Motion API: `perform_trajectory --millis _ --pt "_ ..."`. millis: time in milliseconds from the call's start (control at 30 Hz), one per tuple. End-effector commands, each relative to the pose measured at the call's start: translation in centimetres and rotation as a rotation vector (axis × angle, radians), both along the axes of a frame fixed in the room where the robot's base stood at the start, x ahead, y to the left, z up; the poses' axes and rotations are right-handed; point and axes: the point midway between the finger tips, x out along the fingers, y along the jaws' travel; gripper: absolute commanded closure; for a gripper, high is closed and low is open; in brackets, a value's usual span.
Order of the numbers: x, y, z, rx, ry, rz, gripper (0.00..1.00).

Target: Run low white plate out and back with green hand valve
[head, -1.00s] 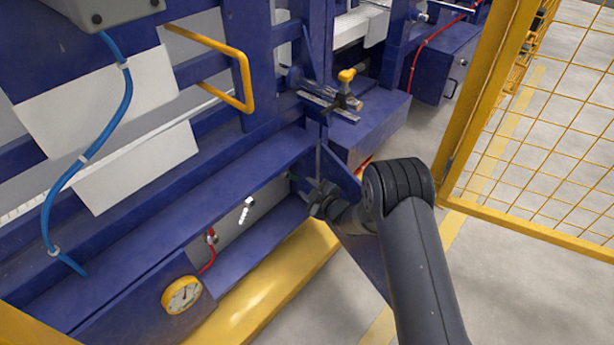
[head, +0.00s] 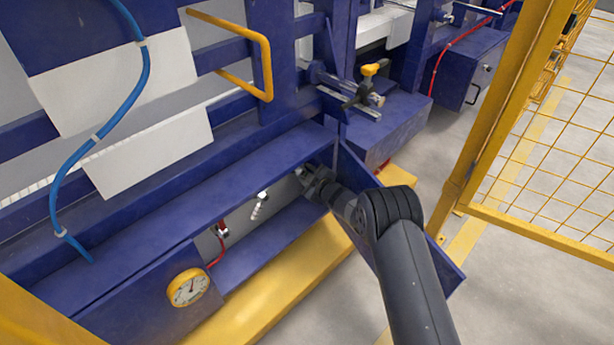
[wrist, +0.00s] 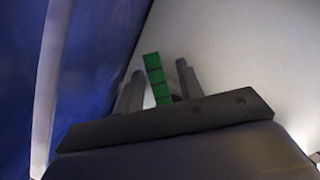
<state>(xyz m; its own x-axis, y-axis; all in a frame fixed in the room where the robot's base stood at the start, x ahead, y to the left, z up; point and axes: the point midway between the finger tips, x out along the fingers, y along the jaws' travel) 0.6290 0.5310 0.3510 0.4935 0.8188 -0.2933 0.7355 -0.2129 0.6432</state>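A green piece (wrist: 155,77), likely the hand valve, stands upright and slightly tilted in the wrist view. My gripper (wrist: 160,88) has one grey finger on each side of it. A gap shows at its left, and I cannot tell whether the fingers touch it. A pale, flat surface (wrist: 235,60) fills the right of the wrist view. In the head view my gripper (head: 314,180) is at the right end of the low recess in the blue machine, hiding the green piece. A pale plate (head: 282,203) shows at the back of that recess.
A small white fitting (head: 260,204) and a red hose (head: 217,247) are in the recess left of my gripper. A blue ledge (head: 200,205) runs above it. A blue slanted panel (head: 352,168) stands close right. A yellow mesh fence (head: 545,190) is farther right.

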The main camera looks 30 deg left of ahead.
Motion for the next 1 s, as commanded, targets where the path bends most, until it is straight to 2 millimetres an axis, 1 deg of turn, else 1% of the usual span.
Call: perform_trajectory --millis 233,267,667,1000 --pt "0.01 0.04 0.0 0.0 0.0 0.0 0.65" --pt "0.0 0.05 0.0 0.0 0.0 0.0 0.66" --pt "0.0 0.02 -0.02 0.0 0.0 0.0 0.99" --pt "0.0 0.02 -0.02 0.0 0.0 0.0 1.0"
